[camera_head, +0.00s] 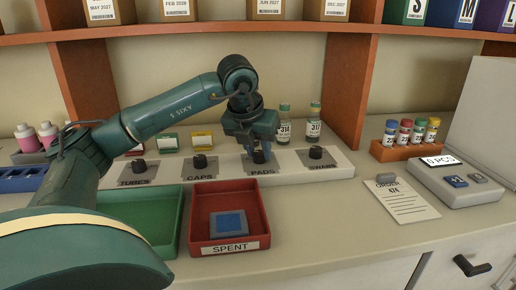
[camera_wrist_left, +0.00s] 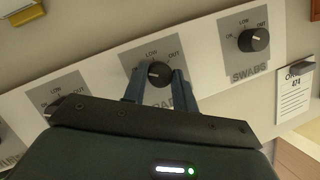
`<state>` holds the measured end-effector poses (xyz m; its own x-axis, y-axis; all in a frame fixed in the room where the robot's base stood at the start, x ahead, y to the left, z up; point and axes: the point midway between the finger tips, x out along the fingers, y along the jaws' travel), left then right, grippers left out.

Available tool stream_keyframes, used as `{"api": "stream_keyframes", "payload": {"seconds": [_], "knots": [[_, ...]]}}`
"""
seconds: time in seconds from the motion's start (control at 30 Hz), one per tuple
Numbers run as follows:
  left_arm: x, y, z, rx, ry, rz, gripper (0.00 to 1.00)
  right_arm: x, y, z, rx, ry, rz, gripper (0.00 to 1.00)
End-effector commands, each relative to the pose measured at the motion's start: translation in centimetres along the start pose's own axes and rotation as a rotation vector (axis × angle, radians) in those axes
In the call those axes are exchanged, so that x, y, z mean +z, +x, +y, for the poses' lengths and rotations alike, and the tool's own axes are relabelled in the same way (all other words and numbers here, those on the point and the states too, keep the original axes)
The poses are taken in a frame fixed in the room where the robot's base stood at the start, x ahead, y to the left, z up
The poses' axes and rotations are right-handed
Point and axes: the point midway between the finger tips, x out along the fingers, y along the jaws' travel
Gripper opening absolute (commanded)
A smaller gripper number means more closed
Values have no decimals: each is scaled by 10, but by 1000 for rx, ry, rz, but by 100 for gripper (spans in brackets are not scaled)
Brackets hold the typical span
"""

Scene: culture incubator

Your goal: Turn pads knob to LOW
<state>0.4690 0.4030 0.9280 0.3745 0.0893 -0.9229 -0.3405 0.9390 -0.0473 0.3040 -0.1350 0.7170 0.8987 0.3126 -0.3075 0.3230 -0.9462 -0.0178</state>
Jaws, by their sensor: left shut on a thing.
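The pads knob (camera_wrist_left: 159,73) is a small black dial with a white mark, on a grey plate lettered PADS in a white strip. LOW is printed above it and OUT to its upper right in the left wrist view. I cannot tell for sure where its mark points. My left gripper (camera_wrist_left: 158,84) is shut on the knob, one finger on each side. In the head view my left gripper (camera_head: 258,152) comes down over the PADS plate (camera_head: 262,170) and hides most of the knob.
The swabs knob (camera_head: 316,152) is to the right, the caps knob (camera_head: 199,160) and tubes knob (camera_head: 138,166) to the left. Two vials (camera_head: 284,126) stand close behind. A red SPENT tray (camera_head: 256,205) and a green tray (camera_head: 172,222) lie in front. A shelf (camera_head: 200,33) runs above.

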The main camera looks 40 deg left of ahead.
Motion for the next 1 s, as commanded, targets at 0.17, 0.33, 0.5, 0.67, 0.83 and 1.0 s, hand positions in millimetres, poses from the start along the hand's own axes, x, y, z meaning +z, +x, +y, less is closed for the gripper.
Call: {"api": "stream_keyframes", "payload": {"seconds": [0.17,0.33,0.5,0.67,0.83,1.0], "knots": [[0,0,1,-29,67,5,5,-1,0,0,0,0,1,0],[1,0,2,-77,183,11,5,-2,-1,0,0,2,2,0],[1,-1,3,-139,328,19,5,-8,-2,1,2,9,8,0],[2,-1,4,-197,467,26,5,-16,-5,4,10,21,21,0],[3,-2,4,-257,610,33,5,-23,-12,7,19,39,26,0],[4,-2,4,-309,736,39,5,-33,-19,8,27,69,38,0]]}}
